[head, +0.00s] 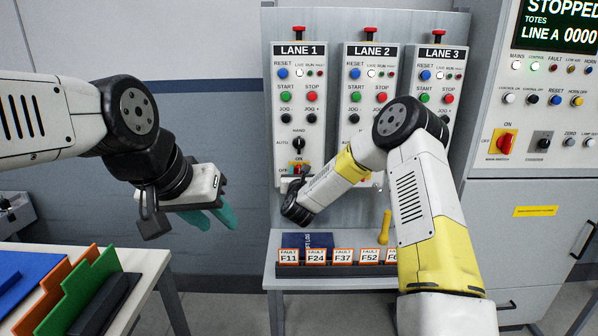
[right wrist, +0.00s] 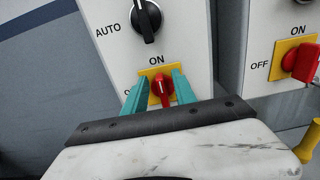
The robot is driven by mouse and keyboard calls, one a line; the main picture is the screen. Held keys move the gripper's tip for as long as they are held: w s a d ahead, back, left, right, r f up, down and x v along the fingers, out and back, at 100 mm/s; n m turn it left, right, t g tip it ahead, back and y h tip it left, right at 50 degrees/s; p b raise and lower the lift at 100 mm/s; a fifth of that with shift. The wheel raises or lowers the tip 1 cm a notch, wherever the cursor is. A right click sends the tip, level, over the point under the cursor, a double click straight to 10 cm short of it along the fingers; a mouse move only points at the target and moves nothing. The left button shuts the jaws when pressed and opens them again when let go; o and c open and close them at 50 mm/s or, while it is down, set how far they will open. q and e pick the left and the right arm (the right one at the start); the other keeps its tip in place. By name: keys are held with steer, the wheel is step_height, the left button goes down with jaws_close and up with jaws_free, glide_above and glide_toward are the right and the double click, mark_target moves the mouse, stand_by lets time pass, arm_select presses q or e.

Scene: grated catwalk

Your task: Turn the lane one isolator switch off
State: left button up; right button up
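The lane one isolator switch (head: 299,168) is a red knob on a yellow plate at the bottom of the LANE 1 panel (head: 286,125). In the right wrist view the red knob (right wrist: 162,88) stands upright, its mark pointing up towards ON; the OFF label is mostly hidden by a finger. My right gripper (right wrist: 160,92) has its two teal fingers on either side of the knob, with gaps visible, so it is open. In the head view my right wrist hides most of it. My left gripper (head: 213,218) hangs empty left of the panel, its teal fingers apart.
The LANE 2 (head: 370,90) and LANE 3 (head: 437,85) panels stand close to the right. Below is a shelf with fault cards (head: 316,256) and a yellow-handled tool (head: 385,227). A main switch cabinet (head: 535,190) is at right; a table (head: 140,270) is at left.

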steer(key=shift+w, duration=0.15)
jaws_close()
